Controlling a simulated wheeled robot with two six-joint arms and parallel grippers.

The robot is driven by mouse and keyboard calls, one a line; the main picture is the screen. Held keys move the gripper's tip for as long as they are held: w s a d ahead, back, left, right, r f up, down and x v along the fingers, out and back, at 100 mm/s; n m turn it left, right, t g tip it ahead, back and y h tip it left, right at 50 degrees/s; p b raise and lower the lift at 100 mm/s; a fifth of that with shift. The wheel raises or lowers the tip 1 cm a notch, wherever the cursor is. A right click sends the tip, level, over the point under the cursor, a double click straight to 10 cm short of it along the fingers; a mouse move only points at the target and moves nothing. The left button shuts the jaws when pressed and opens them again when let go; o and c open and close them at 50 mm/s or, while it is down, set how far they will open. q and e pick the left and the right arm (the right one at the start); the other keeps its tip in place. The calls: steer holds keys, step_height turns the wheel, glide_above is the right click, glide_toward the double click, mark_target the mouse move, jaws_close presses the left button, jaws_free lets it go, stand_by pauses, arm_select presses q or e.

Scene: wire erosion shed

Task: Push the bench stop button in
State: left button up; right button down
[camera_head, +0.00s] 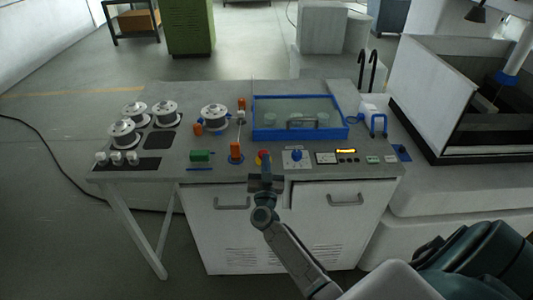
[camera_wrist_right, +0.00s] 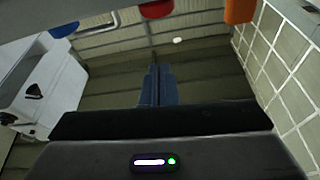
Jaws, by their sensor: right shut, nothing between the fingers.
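The stop button (camera_head: 263,155), red on a yellow base, sits near the front edge of the bench (camera_head: 330,175). Its red cap (camera_wrist_right: 156,9) shows at the top edge of the right wrist view, cut off by the frame. My right gripper (camera_head: 265,170) is at the bench's front edge, just in front of the button, and partly covers it in the head view. Its fingers (camera_wrist_right: 155,84) are shut with nothing between them, and the cap lies beyond their tips. My left gripper is not in view.
A blue-framed clear box (camera_head: 300,137) lies behind. Several spools (camera_head: 123,132) stand at the left. The floor in front is open.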

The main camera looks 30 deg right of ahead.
steer(key=v, duration=0.4)
steer(key=shift+a+b, duration=0.1)
steer(key=shift+b, duration=0.3)
steer(key=s+a+f+n+g+y+b, duration=0.1)
steer(key=s+a+f+n+g+y, duration=0.3)
steer(key=f, duration=0.9)
steer(key=s+f+n+y+b, duration=0.1)
steer(key=s+f+y, duration=0.3)
steer(key=f, duration=0.9)
steer(key=s+a+f+n+g+y, duration=0.25)
steer(key=s+f, duration=0.35)
steer(key=f, duration=0.7)
steer(key=s+f+g+b, duration=0.2)
steer(key=s+f+g, duration=0.3)
steer(key=s+f, duration=1.25)
steer(key=s+d+f+g, duration=0.1)
steer(key=s+f+g, duration=0.1)
steer(key=s, duration=0.8)
steer(key=s+d+f+g, duration=0.1)
steer(key=s+f+g, duration=0.1)
steer(key=s, duration=0.9)
steer(key=shift+f+n+g, duration=0.25)
steer(key=shift+n+g, duration=0.2)
steer(key=shift+g, duration=0.2)
